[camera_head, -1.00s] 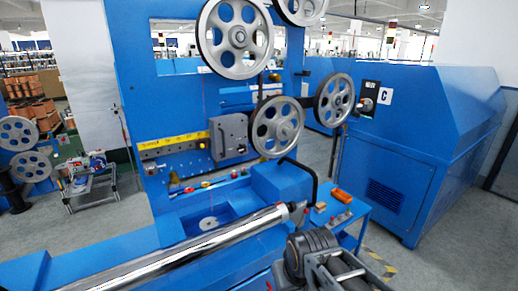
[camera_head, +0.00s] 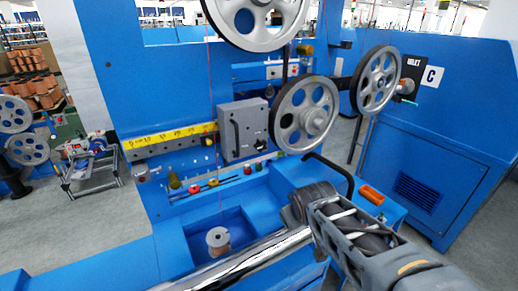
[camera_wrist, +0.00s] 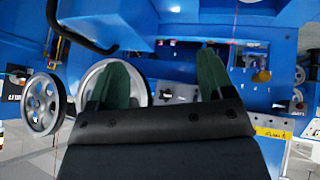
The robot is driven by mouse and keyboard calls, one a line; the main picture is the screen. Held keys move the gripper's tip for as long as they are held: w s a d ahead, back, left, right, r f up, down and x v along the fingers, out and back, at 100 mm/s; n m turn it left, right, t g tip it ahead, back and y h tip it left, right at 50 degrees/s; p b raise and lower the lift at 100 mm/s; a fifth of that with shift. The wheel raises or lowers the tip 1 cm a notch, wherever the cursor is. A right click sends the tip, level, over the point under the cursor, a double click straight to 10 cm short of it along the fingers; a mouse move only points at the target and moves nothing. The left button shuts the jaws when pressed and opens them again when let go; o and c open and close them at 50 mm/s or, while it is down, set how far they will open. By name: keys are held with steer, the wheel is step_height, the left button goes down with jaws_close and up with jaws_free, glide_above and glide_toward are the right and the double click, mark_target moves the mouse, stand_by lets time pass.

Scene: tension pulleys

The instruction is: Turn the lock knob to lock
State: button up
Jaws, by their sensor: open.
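A grey box (camera_head: 243,130) with a dark handle and small dark fittings is mounted on the blue machine panel, beside the yellow scale strip. I cannot tell for certain which fitting is the lock knob. Small red and yellow knobs (camera_head: 193,190) stand in the tray below. In the wrist view, my gripper (camera_wrist: 162,68) has two green fingers spread apart with nothing between them. A small yellowish knob (camera_wrist: 262,76) shows to the right of the fingers, apart from them. In the head view my arm is at the lower right, and the fingers cannot be made out.
Spoked pulleys (camera_head: 304,115) stick out from the panel close to the grey box. A spool (camera_head: 218,241) sits in a recess. An orange object (camera_head: 371,194) lies on the right shelf. A blue cabinet (camera_head: 440,150) stands at right.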

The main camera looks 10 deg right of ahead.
steer(key=w+d+r+n+t+b, duration=0.1)
steer(key=w+d+n+t+b, duration=0.2)
steer(key=w, duration=0.4)
steer(key=w+d+n+t+b, duration=0.1)
steer(key=w+n+t, duration=0.25)
steer(key=w, duration=0.25)
steer(key=n+t+y+b, duration=0.35)
steer(key=n+y, duration=0.35)
steer(key=n, duration=0.5)
glide_toward(262, 147)
steer(key=p+x, duration=0.2)
steer(key=x, duration=0.8)
steer(key=shift+w+a+p, duration=0.1)
steer(key=shift+w+p, duration=0.2)
steer(key=shift+w, duration=0.1)
steer(key=shift+c, duration=0.3)
steer(key=c, duration=0.8)
